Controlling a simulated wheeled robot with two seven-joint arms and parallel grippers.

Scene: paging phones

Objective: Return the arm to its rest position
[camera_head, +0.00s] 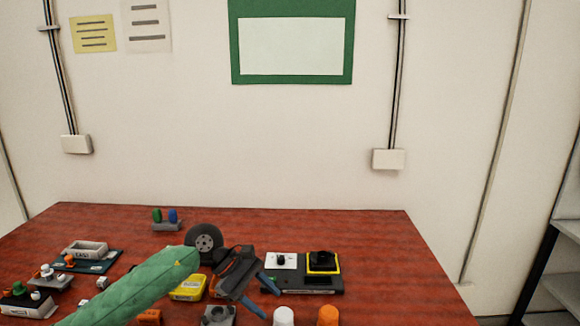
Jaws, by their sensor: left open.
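My left arm (135,290) reaches in from the bottom left in a green sleeve, low over the red-brown table (330,222). My left gripper (262,297) is dark with two blue fingertips. The fingertips are apart with nothing seen between them, so it is open and empty. It is just left of a black panel (302,284) that carries a white button box and a yellow-rimmed black block (322,262). I cannot tell its height above the table. My right gripper is out of view.
A dark wheel (204,240) and a yellow box (188,288) are close to the gripper. Blue and green knobs (166,218) sit on a grey base at the back. Several small devices crowd the left. White (284,316) and orange (328,315) tops show at front. The table's right side is clear.

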